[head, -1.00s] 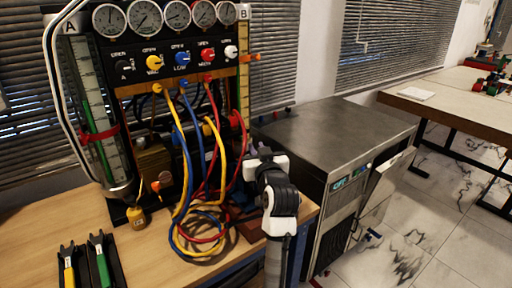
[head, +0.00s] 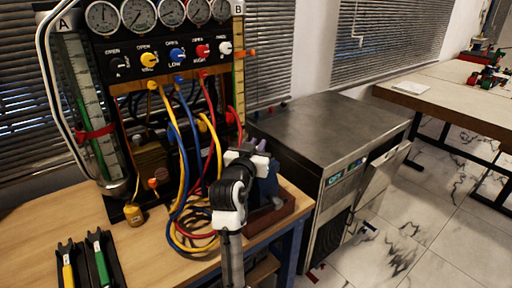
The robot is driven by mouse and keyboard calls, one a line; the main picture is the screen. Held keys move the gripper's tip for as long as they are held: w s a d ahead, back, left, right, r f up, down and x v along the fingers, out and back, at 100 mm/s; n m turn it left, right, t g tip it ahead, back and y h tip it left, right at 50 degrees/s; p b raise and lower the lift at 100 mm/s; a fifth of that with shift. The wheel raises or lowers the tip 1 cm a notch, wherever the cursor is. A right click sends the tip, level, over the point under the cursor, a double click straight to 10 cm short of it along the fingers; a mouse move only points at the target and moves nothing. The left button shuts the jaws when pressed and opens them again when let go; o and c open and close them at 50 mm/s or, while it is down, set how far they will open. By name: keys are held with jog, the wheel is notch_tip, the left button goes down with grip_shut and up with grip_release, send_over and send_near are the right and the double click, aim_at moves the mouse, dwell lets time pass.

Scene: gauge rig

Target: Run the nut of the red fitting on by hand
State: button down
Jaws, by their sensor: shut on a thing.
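My gripper (head: 243,156) is at the right of the bench, low in front of the panel's right side. Its back faces me and its fingertips are mostly hidden. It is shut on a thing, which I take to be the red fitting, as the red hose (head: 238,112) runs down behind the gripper. The fitting, its nut and whether the threads meet anything cannot be made out. A red valve knob (head: 203,51) is on the panel above.
Yellow and blue hoses (head: 184,160) hang in loops left of my gripper. A brown tray (head: 285,207) with a blue piece (head: 268,183) is just right of it. Two black holders (head: 101,258) lie front left. A metal cabinet (head: 330,125) stands right of the bench.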

dwell(0.3)
jog(key=c, duration=1.4)
grip_release()
notch_tip(320, 180, up, 20)
jog(key=shift+b, duration=0.9)
